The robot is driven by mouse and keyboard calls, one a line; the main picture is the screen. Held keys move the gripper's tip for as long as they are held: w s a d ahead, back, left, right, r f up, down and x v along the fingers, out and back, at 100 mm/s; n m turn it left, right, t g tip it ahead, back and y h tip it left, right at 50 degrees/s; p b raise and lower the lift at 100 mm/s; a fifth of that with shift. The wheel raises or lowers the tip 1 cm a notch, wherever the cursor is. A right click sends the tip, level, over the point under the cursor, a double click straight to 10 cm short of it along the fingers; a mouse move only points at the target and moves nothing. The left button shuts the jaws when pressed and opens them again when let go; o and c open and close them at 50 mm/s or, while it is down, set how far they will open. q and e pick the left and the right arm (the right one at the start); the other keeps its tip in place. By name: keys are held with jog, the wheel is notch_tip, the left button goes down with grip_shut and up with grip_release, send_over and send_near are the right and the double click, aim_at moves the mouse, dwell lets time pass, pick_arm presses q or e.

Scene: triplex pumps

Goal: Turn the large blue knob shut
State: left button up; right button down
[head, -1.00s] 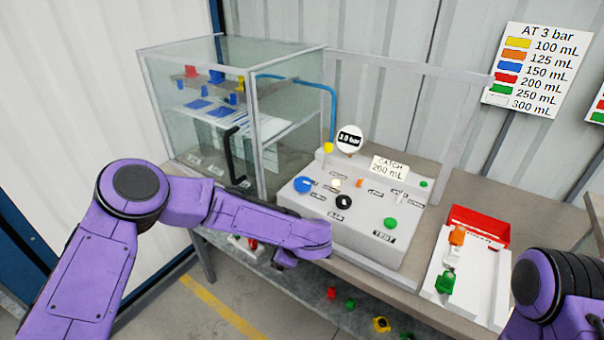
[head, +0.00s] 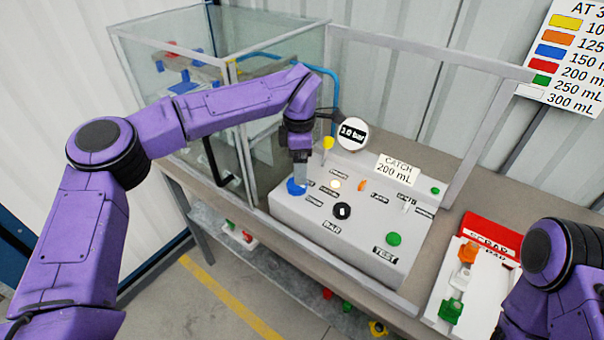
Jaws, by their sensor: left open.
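The large blue knob (head: 296,188) sits at the left end of the top of the grey control panel (head: 290,214). My left gripper (head: 300,180) points straight down just above the knob, with its fingertips at or very near it. It is open, and I cannot tell whether the fingers touch the knob or straddle it. The gripper hides part of the knob's back side. My right arm shows at the lower right, but its gripper is out of view.
A glass cabinet (head: 180,110) stands behind and left of the panel. A gauge reading 3.0 bar (head: 353,134), a yellow knob (head: 328,143) and a sign saying CATCH 200 mL (head: 397,169) are close right of my left gripper. A red and white tray (head: 486,236) lies at the right.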

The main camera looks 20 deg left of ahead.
aim_at(294, 189)
pick_arm(q)
jog(key=f, duration=0.2)
jog(key=f+p, duration=0.1)
jog(key=shift+s+a+f, duration=0.2)
jog(key=shift+s+a, duration=0.05)
jog(key=f, duration=0.1)
jog(key=w+f, duration=0.1)
jog(key=f, duration=0.1)
jog(key=shift+s+d+r, duration=0.1)
jog(key=shift+s+r, duration=0.1)
jog(key=c, duration=1)
jog(key=shift+c, duration=0.2)
